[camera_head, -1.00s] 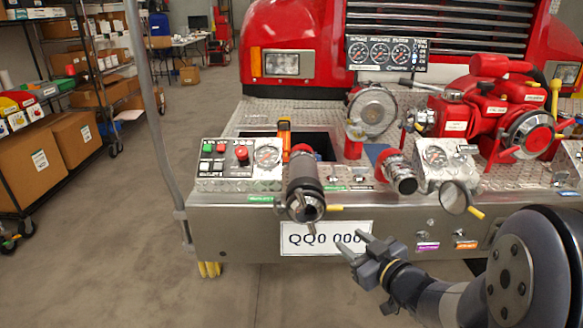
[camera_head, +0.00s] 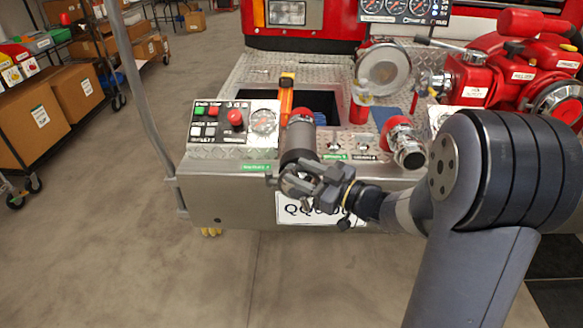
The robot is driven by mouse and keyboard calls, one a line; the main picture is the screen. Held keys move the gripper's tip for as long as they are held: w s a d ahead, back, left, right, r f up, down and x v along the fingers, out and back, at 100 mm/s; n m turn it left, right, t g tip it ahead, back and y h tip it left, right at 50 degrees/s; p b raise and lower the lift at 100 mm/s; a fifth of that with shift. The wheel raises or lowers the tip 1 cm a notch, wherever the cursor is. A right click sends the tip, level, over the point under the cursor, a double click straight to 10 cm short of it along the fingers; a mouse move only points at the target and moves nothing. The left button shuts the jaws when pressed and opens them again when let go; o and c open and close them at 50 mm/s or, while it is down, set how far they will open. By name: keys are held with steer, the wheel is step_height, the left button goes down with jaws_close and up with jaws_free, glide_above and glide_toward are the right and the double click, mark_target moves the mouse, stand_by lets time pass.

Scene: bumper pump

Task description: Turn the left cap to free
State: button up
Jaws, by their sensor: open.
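The left cap (camera_head: 285,183) is a metal cap with side lugs on the front end of the dark grey left pipe (camera_head: 298,145), which sticks out over the bumper. It is partly hidden by my gripper (camera_head: 302,181). My gripper is open, with its fingers at the front of the cap, coming from the right. I cannot tell whether the fingers touch the cap or its lugs. One lug shows at the cap's left side.
A control panel (camera_head: 215,125) with buttons and a gauge is left of the pipe. A second, shorter metal outlet (camera_head: 405,150) is to the right. A red pump (camera_head: 500,75) stands at the right. A grey pole (camera_head: 140,90) rises at the bumper's left end. The floor in front is clear.

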mark_target(295, 170)
steer(key=shift+x, duration=1.6)
jaws_close()
